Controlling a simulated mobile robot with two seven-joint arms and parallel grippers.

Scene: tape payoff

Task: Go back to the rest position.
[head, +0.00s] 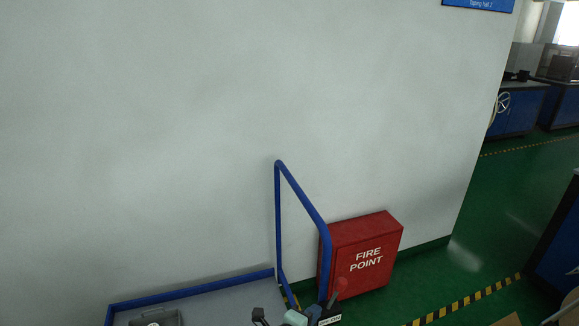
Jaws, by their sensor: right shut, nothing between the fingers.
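My right gripper (260,316) shows only as a small dark shape at the bottom edge, left of the middle. It is shut and empty, over the near part of a grey cart. Most of it and its arm lie below the picture. My left gripper is not in view.
The grey-decked cart with a blue tube handle (277,220) stands against the pale wall (150,130). A red fire point box (362,255) stands behind.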

